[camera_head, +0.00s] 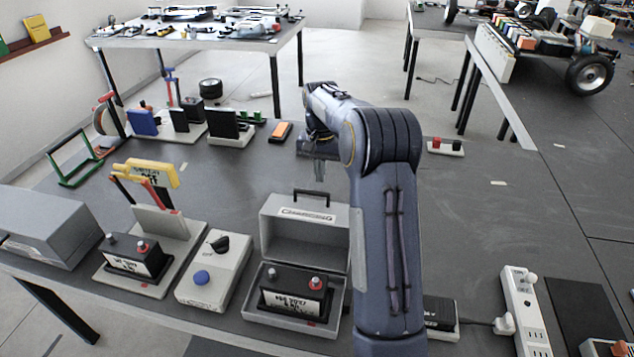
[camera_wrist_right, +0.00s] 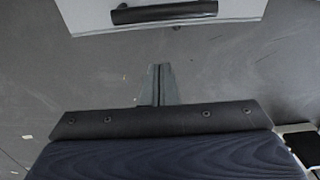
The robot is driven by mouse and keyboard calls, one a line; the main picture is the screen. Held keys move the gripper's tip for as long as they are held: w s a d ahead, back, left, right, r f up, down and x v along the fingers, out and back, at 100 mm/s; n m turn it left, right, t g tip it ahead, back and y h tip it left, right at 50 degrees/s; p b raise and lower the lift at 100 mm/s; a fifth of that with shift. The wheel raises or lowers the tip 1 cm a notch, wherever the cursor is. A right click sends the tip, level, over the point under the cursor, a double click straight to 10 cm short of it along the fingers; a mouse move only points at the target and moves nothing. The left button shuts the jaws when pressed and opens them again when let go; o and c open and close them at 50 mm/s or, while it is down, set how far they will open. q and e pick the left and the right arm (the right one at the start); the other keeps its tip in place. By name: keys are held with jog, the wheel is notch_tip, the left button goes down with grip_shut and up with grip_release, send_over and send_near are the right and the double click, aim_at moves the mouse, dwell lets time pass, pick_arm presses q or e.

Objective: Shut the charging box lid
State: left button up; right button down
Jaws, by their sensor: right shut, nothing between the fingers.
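The charging box (camera_head: 289,328) is a grey case at the table's front middle, with a black battery (camera_head: 294,292) inside. Its lid (camera_head: 303,232) stands open, upright at the back of the box, with a black handle (camera_head: 311,197) on its top edge. The lid and its handle (camera_wrist_right: 164,12) also show at the top of the right wrist view. My right gripper (camera_head: 319,171) points down just behind the lid, shut and empty, apart from the handle. Its closed fingers (camera_wrist_right: 156,85) show in the wrist view. My right arm covers the area right of the box. My left gripper is not in view.
A grey switch box (camera_head: 213,270) with a blue button stands left of the charging box, beside another battery on a stand (camera_head: 134,261). A power strip (camera_head: 522,310) lies at the right. The table behind the lid is mostly clear.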

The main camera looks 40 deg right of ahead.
jog(key=s+a, duration=0.1)
jog(key=s+a+p, duration=0.1)
jog(key=a, duration=0.1)
jog(key=shift+s+f, duration=0.2)
dwell(0.4)
